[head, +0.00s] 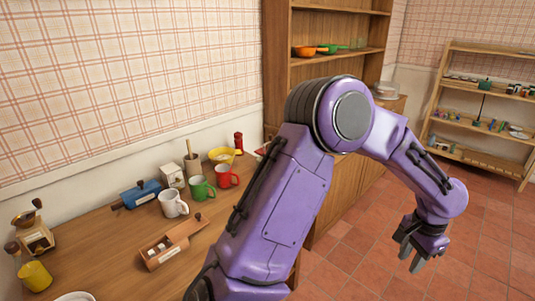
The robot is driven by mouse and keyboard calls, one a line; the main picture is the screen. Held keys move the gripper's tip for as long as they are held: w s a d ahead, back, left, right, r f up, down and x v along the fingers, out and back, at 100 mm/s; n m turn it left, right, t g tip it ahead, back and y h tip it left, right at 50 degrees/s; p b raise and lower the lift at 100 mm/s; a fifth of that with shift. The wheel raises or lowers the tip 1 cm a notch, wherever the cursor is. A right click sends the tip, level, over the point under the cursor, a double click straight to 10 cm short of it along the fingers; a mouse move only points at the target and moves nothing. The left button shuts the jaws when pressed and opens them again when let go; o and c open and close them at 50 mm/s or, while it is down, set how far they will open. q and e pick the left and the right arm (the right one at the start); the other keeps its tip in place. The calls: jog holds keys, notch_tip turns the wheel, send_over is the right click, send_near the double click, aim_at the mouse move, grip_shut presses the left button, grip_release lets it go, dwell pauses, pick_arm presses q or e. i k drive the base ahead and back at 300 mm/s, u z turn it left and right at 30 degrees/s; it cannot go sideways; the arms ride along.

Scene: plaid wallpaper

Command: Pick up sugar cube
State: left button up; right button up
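A wooden box (185,231) with small compartments and a pale label stands on the wooden counter in the head view. Small pale pieces (161,247) sit in it and may be sugar cubes, but they are too small to tell for sure. My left gripper (408,262) hangs over the tiled floor at the right, far from the box and counter. Its fingers point down, apart, with nothing seen between them. My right gripper is out of view.
Mugs in white (173,206), green (202,190) and red (227,177) stand behind the box. A blue device (141,194), a coffee grinder (37,238) and a yellow cup (34,276) are farther left. My purple arm hides the counter's right part. A shelf (487,100) stands at the right.

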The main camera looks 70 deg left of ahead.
aim_at(152, 253)
jog(key=k, duration=1.75)
jog(key=u, duration=1.05)
jog(key=i, duration=0.5)
jog(key=u, duration=0.05)
